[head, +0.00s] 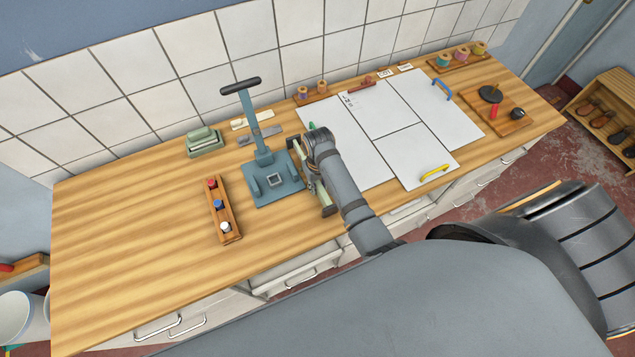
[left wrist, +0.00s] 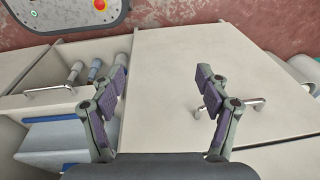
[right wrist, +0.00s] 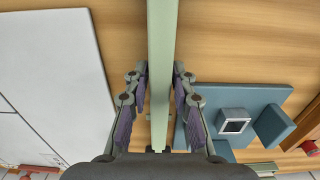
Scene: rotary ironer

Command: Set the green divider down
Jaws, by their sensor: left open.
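The green divider (right wrist: 160,70) is a long pale green strip between the fingers of my right gripper (right wrist: 160,75). The finger pads lie against both its sides. In the head view the divider (head: 328,208) runs front to back along the table, between the blue-grey press (head: 280,188) and the white panelled board (head: 370,165). My right gripper (head: 318,160) is over its middle and hides much of it. I cannot tell whether its underside touches the wood. My left gripper (left wrist: 162,78) is open and empty in front of cabinet fronts, outside the head view.
A wooden strip with coloured knobs (head: 220,210) lies left of the press. The board bears a blue handle (head: 443,88) and a yellow handle (head: 434,172). The left tabletop (head: 120,230) is clear.

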